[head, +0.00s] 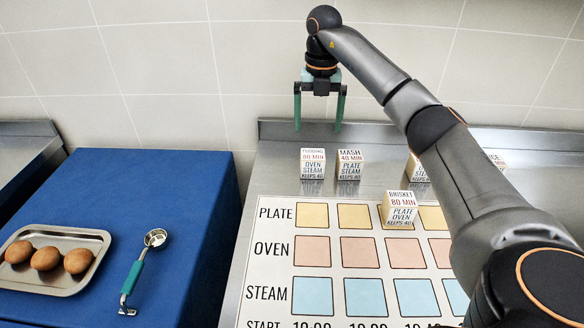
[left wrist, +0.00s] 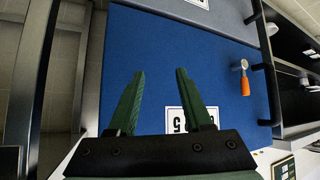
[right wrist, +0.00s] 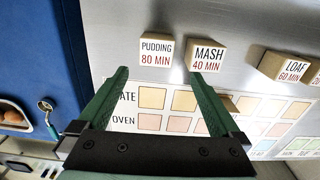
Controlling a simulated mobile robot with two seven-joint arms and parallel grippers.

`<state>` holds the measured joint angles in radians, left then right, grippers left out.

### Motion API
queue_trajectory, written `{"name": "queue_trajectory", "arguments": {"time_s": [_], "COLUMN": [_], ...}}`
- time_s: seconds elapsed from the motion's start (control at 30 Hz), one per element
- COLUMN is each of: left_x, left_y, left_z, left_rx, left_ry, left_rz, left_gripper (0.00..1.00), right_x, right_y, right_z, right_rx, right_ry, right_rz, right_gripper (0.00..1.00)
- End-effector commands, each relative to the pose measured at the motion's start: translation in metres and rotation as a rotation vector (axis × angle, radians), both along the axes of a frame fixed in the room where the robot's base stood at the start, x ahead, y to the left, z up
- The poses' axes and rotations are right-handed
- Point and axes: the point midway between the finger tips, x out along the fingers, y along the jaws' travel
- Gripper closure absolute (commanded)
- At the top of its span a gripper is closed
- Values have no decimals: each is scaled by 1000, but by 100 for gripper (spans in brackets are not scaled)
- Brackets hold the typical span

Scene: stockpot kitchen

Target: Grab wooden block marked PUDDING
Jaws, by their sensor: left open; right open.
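The wooden block marked PUDDING (head: 313,163) stands upright on the steel counter, at the back left above the chart. My right gripper (head: 319,128) is open and empty, held above and behind these two blocks. In the right wrist view its fingers (right wrist: 160,78) point toward them and touch neither. My left gripper (left wrist: 160,72) is open and empty over a blue surface in the left wrist view.
The BRISKET block (head: 399,210) stands on the chart's PLATE row (head: 311,215). More blocks at the back right are partly hidden by my right arm. A tray (head: 90,240) of brown round items and a green-handled scoop (head: 140,268) lie on the blue surface (head: 190,190) at left.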

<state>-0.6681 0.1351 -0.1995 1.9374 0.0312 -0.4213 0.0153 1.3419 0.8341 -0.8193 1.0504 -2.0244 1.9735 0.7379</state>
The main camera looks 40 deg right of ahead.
Motion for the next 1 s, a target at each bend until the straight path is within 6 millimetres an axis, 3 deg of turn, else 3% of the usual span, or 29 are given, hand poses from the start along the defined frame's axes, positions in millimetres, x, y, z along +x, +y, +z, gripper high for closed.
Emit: {"name": "queue_trajectory", "arguments": {"time_s": [0.17, 0.5, 0.77, 1.0], "left_x": [0, -1, 0, 1], "left_y": [-1, -4, -4, -3], "left_z": [-2, -6, -5, -5], "left_rx": [-1, -3, -4, -4], "left_ry": [0, 10, 8, 5], "left_rz": [-1, -6, -6, -5], "left_gripper": [50, 50, 50, 50], "right_x": [0, 0, 1, 4], "right_y": [-6, -6, -4, -2], "right_z": [-6, -63, -84, -119], "right_rx": [1, 1, 2, 1], "right_ry": [4, 6, 5, 7], "right_rz": [-3, -4, -3, -3], "right_gripper": [0, 0, 0, 0]}}
